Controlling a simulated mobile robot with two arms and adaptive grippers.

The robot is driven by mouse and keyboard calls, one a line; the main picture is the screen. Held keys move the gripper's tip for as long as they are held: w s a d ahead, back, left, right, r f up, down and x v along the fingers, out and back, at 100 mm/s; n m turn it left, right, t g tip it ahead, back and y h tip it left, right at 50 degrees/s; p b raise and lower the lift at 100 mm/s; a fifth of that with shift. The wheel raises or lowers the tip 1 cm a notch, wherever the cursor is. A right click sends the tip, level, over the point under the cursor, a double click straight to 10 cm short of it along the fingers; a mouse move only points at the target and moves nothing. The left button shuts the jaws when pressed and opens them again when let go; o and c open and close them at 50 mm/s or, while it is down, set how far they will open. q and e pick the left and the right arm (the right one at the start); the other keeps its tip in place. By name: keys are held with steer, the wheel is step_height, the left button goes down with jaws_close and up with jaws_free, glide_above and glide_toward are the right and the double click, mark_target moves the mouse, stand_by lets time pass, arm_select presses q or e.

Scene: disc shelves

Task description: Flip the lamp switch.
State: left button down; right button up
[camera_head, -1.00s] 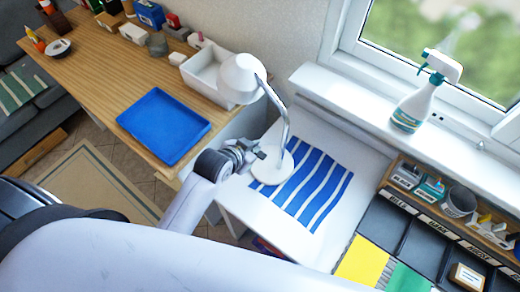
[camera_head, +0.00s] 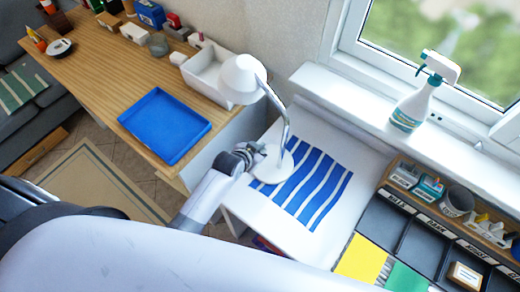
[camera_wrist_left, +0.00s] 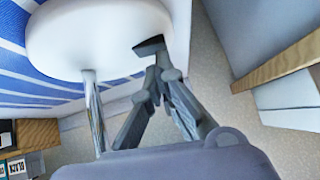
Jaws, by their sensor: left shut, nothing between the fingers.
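The white desk lamp (camera_head: 241,74) stands upright on the white side table, with a curved metal stem and a round white base (camera_head: 272,168). My left gripper (camera_head: 260,150) is at the left edge of this base. A small dark wedge, perhaps the switch (camera_wrist_left: 149,45), shows at the base's edge. The fingertips of my left gripper (camera_wrist_left: 157,75) are together, empty, very close to it; contact is unclear. My right gripper is not visible.
A striped blue-white mat (camera_head: 308,190) lies under and beside the lamp. A blue tray (camera_head: 165,125) and white bin (camera_head: 205,76) are on the wooden desk. A spray bottle (camera_head: 415,105) stands on the windowsill. Black compartments (camera_head: 420,240) are at the right.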

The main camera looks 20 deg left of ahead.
arm_select(q)
steer(key=shift+a+f+h, duration=0.2)
steer(key=shift+f+h, duration=0.1)
steer(key=shift+h, duration=0.1)
steer(key=shift+d, duration=0.1)
steer(key=shift+s+d+p, duration=0.25)
steer(key=shift+d+p, duration=0.15)
steer(key=shift+d, duration=0.1)
steer(key=shift+s+d+f, duration=0.1)
steer(key=shift+d, duration=0.15)
